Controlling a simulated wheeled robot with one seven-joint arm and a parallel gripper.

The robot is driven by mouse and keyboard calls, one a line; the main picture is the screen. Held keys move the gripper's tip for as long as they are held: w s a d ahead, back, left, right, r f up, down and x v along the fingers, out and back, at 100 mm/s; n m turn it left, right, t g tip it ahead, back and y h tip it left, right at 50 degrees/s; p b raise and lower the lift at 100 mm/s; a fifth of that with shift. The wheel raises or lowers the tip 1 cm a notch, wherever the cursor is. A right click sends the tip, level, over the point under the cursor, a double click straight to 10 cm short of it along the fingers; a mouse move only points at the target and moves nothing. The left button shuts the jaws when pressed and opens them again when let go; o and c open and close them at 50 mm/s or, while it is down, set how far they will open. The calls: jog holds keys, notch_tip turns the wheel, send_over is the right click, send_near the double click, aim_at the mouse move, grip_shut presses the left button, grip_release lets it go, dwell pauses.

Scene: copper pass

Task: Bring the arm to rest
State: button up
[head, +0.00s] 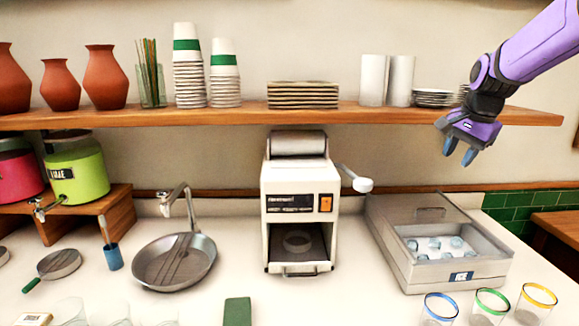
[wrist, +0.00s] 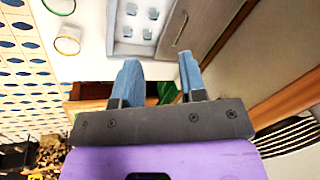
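My arm (head: 528,45) is purple and reaches in from the upper right in the head view. My gripper (head: 460,154) hangs with its blue fingers pointing down, in front of the right end of the wooden shelf and above the ice bin (head: 440,245). In the wrist view the two blue fingers of my gripper (wrist: 158,80) stand apart with a clear gap. Nothing is between them.
The wooden shelf (head: 310,115) holds stacked plates (head: 434,98), cups and vases. A white machine (head: 300,205) stands mid-counter, with a pan (head: 172,268) to its left. Glasses (head: 490,304) with coloured rims stand at the front right.

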jog(key=s+a+n, duration=0.2)
jog(key=s+n, duration=0.2)
jog(key=s, duration=0.6)
jog(key=s+a+n+t, duration=0.1)
jog(key=s+a+n, duration=0.2)
jog(key=s, duration=0.7)
jog(key=s+a+n, duration=0.3)
jog(key=s+n, duration=0.1)
jog(key=s, duration=0.7)
jog(key=shift+f+n+t+h, duration=0.15)
jog(key=shift+n+t+h, duration=0.15)
jog(key=shift+t, duration=0.1)
jog(key=shift+a, duration=0.1)
